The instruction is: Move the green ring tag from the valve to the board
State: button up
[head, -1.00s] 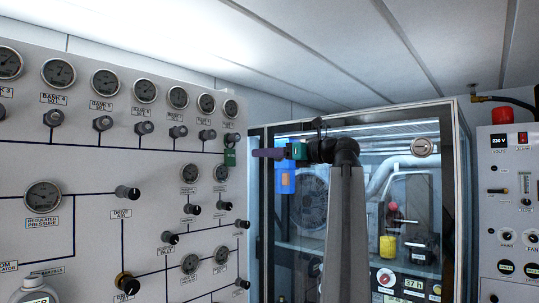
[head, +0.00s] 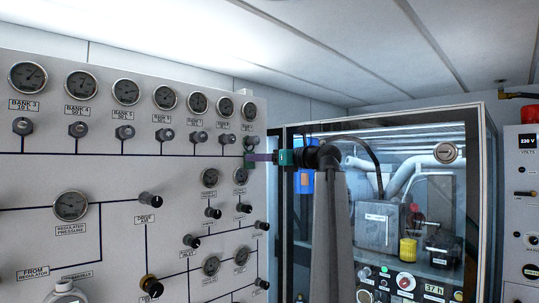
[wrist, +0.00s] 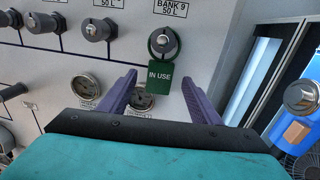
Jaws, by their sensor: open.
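The green ring tag (wrist: 160,78) reads IN USE and hangs upright by its ring around the valve (wrist: 163,41) under the BANK 9 label. My gripper (wrist: 158,80) is open, with its purple fingers pointing up at the panel, one on each side of the tag's plate. I see gaps between both fingers and the tag, and I cannot tell the exact depth. In the head view, the tag (head: 250,161) is a small dark green patch at the panel's right edge, partly behind my purple fingers (head: 261,157). I cannot make out the board in either view.
The grey fill panel (head: 110,185) with several gauges and knobs fills the left. Gauges (wrist: 142,103) sit just below the tag.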

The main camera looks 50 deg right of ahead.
jog(key=shift+w+a+p, duration=0.1)
jog(key=shift+w+p, duration=0.25)
jog(key=shift+w, duration=0.85)
jog(key=c, duration=1.1)
jog(key=shift+r, duration=0.5)
jog(key=shift+s+d, duration=0.2)
jog(key=shift+s, duration=3.3)
